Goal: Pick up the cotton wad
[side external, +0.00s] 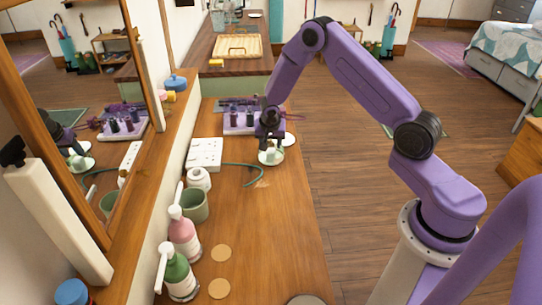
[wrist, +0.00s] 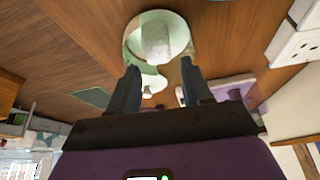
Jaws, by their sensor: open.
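A small pale green dish (side external: 271,158) stands on the wooden counter below my gripper (side external: 270,147). In the wrist view, the dish (wrist: 131,40) is at the top centre and holds a white, rounded lump that looks like the cotton wad (wrist: 156,40). My gripper (wrist: 158,66) is open, with its two fingers apart and nothing seen between the tips. The dish and wad lie just beyond the fingertips. In the side view the wad is small and partly hidden by the fingers.
A white socket strip (side external: 205,154) and a purple-and-white tray with dark bottles (side external: 240,118) are close by. A white round plate (side external: 289,139) lies to the right. A green cup (side external: 194,206) and pump bottles (side external: 183,235) line the left. The counter's front right is mostly clear.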

